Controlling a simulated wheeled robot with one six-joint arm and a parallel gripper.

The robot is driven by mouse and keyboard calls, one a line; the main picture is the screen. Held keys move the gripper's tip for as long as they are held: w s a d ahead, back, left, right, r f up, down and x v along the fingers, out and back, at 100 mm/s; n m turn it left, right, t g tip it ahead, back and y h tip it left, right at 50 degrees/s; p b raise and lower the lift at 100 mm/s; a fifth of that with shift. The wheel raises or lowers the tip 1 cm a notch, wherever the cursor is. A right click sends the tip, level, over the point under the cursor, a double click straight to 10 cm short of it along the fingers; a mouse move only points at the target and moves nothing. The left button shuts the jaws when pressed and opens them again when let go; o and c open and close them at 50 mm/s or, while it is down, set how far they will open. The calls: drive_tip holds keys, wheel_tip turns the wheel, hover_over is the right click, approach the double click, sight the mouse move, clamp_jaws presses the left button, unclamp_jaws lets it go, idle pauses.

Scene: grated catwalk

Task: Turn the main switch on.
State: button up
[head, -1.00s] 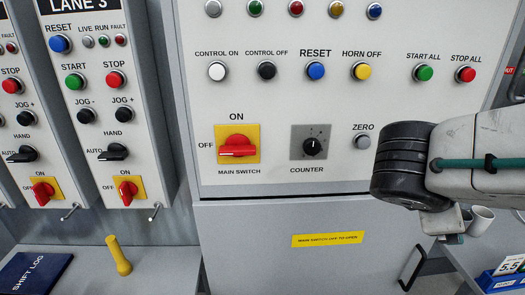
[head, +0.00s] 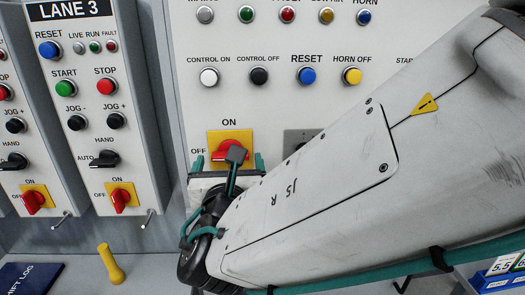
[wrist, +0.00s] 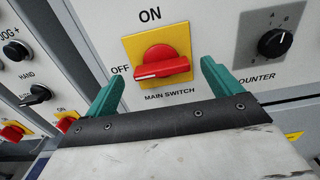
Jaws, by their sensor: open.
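The main switch is a red rotary handle (head: 222,147) on a yellow plate, and it also shows clearly in the wrist view (wrist: 161,65). Its handle lies about level, with its white mark toward OFF at the left; ON is printed above. My gripper (wrist: 160,76) is open, its two teal fingers spread either side of the handle's lower part, with no contact visible. In the head view my gripper (head: 228,162) is in front of the switch, and my arm covers the lower part of the plate.
The black counter knob (wrist: 275,43) is close right of the switch. Lane panels with red switches (head: 121,195) stand at the left. My arm hides the panel's lower right.

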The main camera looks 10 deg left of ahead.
drive_tip(key=shift+x, duration=1.2)
drive_tip(key=c, duration=1)
drive_tip(key=shift+o, duration=0.2)
